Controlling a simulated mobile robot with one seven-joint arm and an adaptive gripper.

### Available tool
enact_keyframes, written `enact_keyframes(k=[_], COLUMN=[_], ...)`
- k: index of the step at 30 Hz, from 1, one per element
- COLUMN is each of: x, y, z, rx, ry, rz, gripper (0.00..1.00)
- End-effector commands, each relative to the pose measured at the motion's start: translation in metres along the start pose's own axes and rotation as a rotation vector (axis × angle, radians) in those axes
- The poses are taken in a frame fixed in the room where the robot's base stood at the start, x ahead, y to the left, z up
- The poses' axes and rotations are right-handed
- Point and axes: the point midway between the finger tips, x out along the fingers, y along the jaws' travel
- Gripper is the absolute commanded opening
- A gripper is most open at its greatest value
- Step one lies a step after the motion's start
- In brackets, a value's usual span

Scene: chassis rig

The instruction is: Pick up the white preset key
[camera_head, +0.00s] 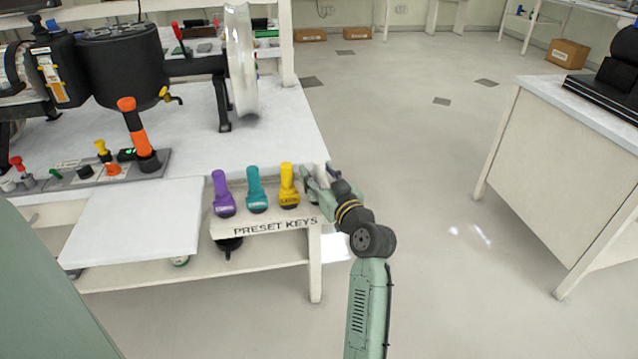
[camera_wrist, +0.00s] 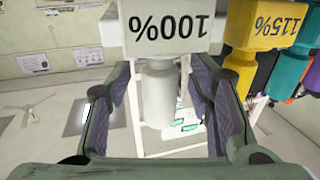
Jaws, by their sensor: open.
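The white preset key (camera_wrist: 166,52) hangs upside down in the wrist view, with "100%" on its wide head and a narrower stem below. My gripper (camera_wrist: 160,88) is open, with one padded finger on each side of the stem. I cannot tell whether either finger touches it. In the head view my gripper (camera_head: 318,184) is at the right end of the preset keys shelf (camera_head: 270,228) and hides most or all of the white key.
Yellow (camera_head: 288,186), teal (camera_head: 256,190) and purple (camera_head: 222,194) keys stand in a row left of my gripper. The yellow key, marked "115%", is close beside the white one in the wrist view. Open floor (camera_head: 430,150) lies to the right.

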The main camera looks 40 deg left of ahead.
Motion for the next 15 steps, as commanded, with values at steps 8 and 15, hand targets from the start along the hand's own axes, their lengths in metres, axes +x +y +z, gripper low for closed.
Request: enact_keyframes(k=[8, 15], x=[-0.0005, -0.0006], y=[0.0002, 0.0003], z=[0.0003, 0.0003], rx=[0.0, 0.001], ry=[0.0, 0.0], rz=[0.0, 0.0], gripper=[0.34, 0.18])
